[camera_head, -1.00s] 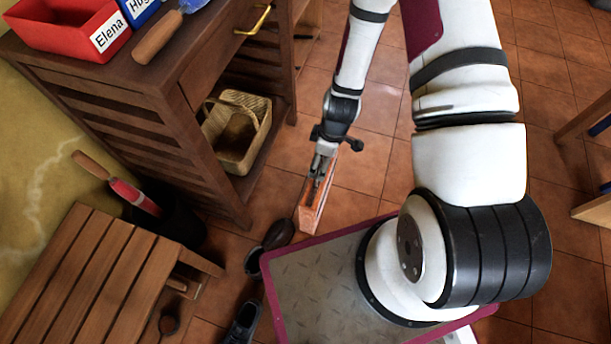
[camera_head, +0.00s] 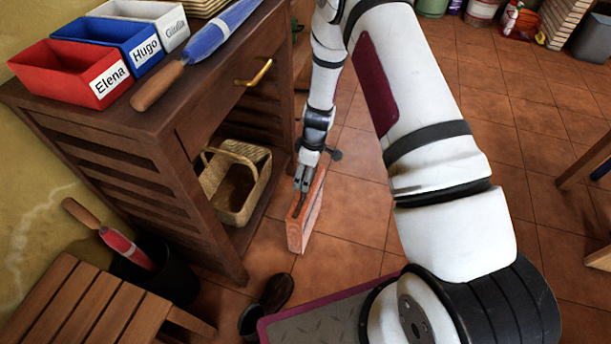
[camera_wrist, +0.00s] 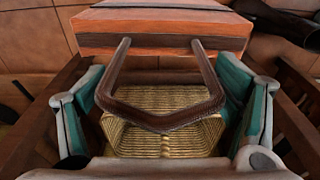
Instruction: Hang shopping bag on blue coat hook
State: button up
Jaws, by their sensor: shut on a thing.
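The shopping bag (camera_head: 306,218) is a flat orange bag. It hangs upright from my gripper (camera_head: 300,187), low in front of the wooden cabinet's right side. In the wrist view, the bag (camera_wrist: 162,28) spans the top, and its dark brown handle loop (camera_wrist: 200,112) reaches down between the two fingers of my gripper (camera_wrist: 165,115). The gripper is shut on the bag by its handle; the exact contact is hard to see. The blue coat hook does not show in either view.
The wooden cabinet (camera_head: 150,142) carries red, blue and white name boxes and a blue umbrella (camera_head: 215,30). A wicker basket (camera_head: 262,180) sits on its low shelf. A slatted bench (camera_head: 75,305), a dark umbrella bin (camera_head: 165,280) and shoes (camera_head: 277,290) stand left. Tiled floor (camera_head: 480,95) is open at right.

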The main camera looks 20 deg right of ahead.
jog(key=shift+w, duration=0.5)
jog(key=f, duration=0.1)
jog(key=f+b, duration=0.2)
jog(key=shift+w+f, duration=0.2)
jog(key=shift+w, duration=0.1)
jog(key=shift+r, duration=0.1)
jog(key=o, duration=1.8)
jog(key=r+p, duration=0.1)
jog(key=r, duration=0.3)
jog(key=d+r+p, duration=0.1)
jog(key=r+p, duration=0.1)
jog(key=r, duration=0.3)
jog(key=r+p, duration=0.2)
jog(key=r, duration=0.2)
jog(key=shift+s+d+r, duration=0.25)
jog(key=shift+s+d, duration=0.05)
